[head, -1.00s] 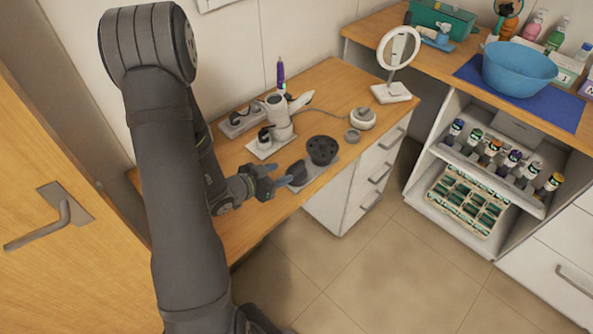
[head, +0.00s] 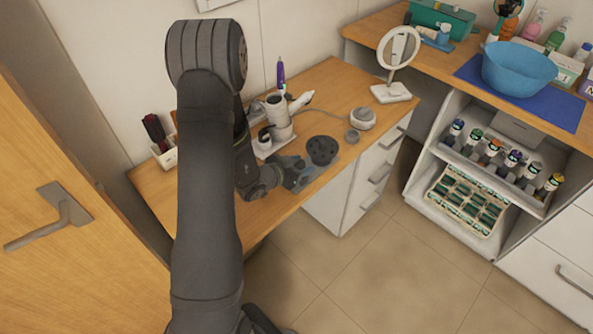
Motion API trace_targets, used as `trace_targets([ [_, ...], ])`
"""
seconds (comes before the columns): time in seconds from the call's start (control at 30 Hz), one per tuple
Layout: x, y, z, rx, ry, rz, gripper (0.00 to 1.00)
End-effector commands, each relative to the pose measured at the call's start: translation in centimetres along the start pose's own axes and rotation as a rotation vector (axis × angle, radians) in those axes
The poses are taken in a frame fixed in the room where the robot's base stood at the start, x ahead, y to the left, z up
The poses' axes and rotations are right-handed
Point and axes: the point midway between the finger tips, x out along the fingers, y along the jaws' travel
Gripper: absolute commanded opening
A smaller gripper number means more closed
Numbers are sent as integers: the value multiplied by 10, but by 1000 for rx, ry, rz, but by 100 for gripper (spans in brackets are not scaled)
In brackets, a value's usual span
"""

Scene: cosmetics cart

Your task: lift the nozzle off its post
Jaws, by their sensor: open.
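My gripper (head: 296,173) is at the front edge of the wooden desk, with its jaws open and pointing right. Its fingers are around or right in front of the spot where a small dark nozzle stood in the earlier head view. The nozzle and its post are now mostly hidden by the fingers, and I cannot tell whether the fingers touch them. A round black diffuser (head: 322,149) stands just right of the fingers, close to them. A grey base plate (head: 321,169) shows partly below it.
A white hair dryer (head: 279,116) stands behind my gripper. A small grey round piece (head: 352,136), a white round device (head: 362,119) and a ring mirror (head: 398,52) are farther right. A brush holder (head: 166,154) is on the left. Bare desk (head: 318,88) shows at the back.

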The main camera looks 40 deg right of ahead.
Motion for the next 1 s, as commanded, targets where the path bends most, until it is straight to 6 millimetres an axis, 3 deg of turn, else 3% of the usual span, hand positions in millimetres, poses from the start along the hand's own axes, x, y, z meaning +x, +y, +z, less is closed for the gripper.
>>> trace_targets([
  [0.07,0,0,0,0,0,0,43],
  [0.3,0,0,0,0,0,0,0],
  [0.67,-2,0,-3,1,1,0,0],
  [1.0,-14,-1,-34,4,5,-1,0],
])
